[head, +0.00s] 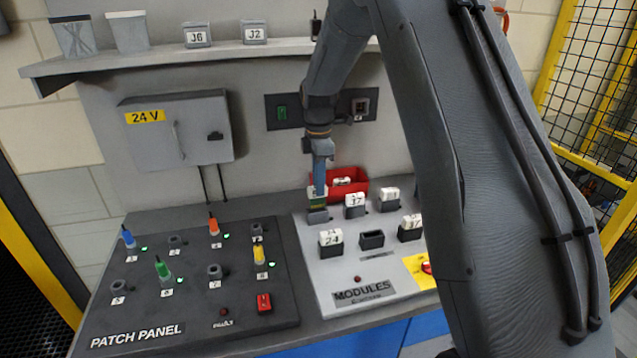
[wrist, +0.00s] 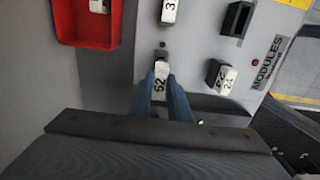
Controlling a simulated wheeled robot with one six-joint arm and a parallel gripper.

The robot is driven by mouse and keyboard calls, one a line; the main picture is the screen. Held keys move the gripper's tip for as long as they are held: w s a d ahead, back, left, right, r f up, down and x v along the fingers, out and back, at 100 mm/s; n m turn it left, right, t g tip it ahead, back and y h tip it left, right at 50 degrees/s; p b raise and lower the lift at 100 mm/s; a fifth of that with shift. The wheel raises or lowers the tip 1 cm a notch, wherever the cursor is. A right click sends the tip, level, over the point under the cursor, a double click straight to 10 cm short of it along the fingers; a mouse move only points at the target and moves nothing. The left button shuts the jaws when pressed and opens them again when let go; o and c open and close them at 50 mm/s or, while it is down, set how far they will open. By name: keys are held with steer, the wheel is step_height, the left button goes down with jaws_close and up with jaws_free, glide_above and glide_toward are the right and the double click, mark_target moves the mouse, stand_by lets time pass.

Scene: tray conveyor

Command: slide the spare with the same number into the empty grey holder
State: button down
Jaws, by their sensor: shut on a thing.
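My gripper (head: 319,180) points down at the back left of the modules board and is shut on a white-topped module (wrist: 159,84) numbered 52. In the head view, this module (head: 317,194) is right over a grey holder (head: 318,216) in the back row; I cannot tell how deep it sits. An empty grey holder (head: 372,240) is in the front row, between modules 24 (head: 330,238) and 17 (head: 411,222). It also shows at the top of the wrist view (wrist: 236,18). A red bin (head: 359,178) behind the board holds a white-topped module (head: 343,181).
Modules 37 (head: 355,200) and 11 (head: 390,195) stand right of my gripper. The patch panel (head: 190,290) with coloured plugs lies to the left. A shelf (head: 180,58) above holds blocks J6 and J2 and two cups. A red button (head: 427,268) is at the right.

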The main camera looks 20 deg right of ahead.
steer(key=shift+f+b, duration=1.05)
steer(key=shift+f, duration=1.45)
steer(key=c, duration=1.6)
jaws_free()
step_height(320, 180, up, 6)
steer(key=b, duration=0.2)
steer(key=shift+r+b, duration=0.25)
steer(key=shift+b, duration=0.1)
steer(key=shift+r, duration=0.65)
